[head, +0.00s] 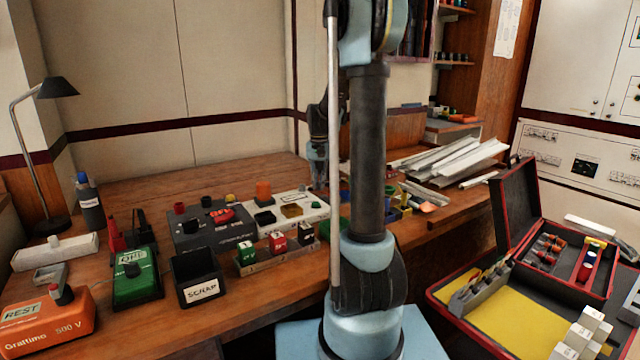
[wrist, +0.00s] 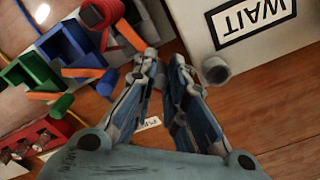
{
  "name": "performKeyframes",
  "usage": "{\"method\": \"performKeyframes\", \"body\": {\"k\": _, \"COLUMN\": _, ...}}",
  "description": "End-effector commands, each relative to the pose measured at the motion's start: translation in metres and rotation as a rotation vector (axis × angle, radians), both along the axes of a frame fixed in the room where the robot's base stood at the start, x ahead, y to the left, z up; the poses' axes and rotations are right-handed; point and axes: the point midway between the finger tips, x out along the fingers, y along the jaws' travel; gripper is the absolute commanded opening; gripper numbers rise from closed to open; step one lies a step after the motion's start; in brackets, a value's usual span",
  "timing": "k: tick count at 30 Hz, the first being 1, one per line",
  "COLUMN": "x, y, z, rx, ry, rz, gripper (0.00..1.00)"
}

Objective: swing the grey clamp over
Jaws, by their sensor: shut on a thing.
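My gripper (wrist: 164,64) points down over the wooden bench in the wrist view, its two blue-grey fingers close together. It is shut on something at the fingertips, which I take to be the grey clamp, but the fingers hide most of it. A short grey round piece (wrist: 214,70) stands just right of the fingertips, beside the white WAIT box; I cannot tell whether it belongs to the clamp. In the head view my gripper (head: 317,151) is small, above the back of the bench, partly behind my own arm.
The white WAIT box (wrist: 258,22) is close on the right in the wrist view. Green and blue blocks (wrist: 45,72) and a red cylinder (wrist: 101,14) crowd the left. In the head view, a black SCRAP bin (head: 198,277) and an open case (head: 505,325) stand nearer.

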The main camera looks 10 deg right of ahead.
Motion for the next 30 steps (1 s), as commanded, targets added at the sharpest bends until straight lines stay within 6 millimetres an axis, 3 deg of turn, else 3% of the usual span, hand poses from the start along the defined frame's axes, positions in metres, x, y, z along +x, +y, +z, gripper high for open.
{"method": "performKeyframes", "body": {"k": 18, "x": -0.015, "y": 0.015, "z": 0.001, "rx": 0.003, "ry": -0.004, "rz": 0.565, "gripper": 0.00}}
{"method": "performKeyframes", "body": {"k": 30, "x": -0.023, "y": 0.017, "z": 0.001, "rx": 0.003, "ry": -0.003, "rz": 0.780, "gripper": 0.00}}
